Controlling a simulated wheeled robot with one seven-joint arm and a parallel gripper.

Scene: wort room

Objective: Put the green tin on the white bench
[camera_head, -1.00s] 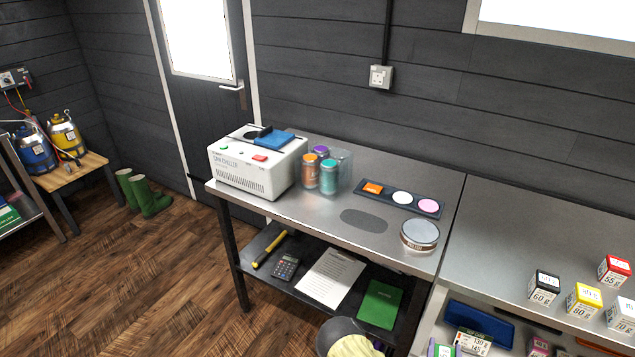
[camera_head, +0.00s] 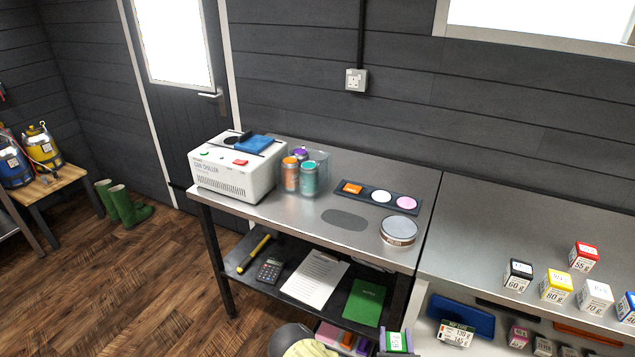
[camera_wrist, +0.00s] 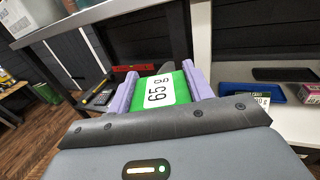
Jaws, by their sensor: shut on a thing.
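The green tin (camera_wrist: 157,91) has a white label reading 65 g. My gripper (camera_wrist: 158,88) has purple fingers, shut on its two sides. In the head view the green tin (camera_head: 394,341) shows at the bottom edge, held low in front of the benches. The bench with white framework (camera_head: 424,303) stands at the right under a grey metal top. In the wrist view its white part (camera_wrist: 228,65) is right of the tin. Which surface is called the white bench is not certain.
Boxes marked by weight, black (camera_head: 518,276), yellow (camera_head: 556,286), red (camera_head: 584,256) and white (camera_head: 594,295), stand on the right top; its back left is clear. A blue tray (camera_head: 461,315) lies below. The left bench (camera_head: 290,216) holds a chiller (camera_head: 237,172), cans and a round tin (camera_head: 398,231).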

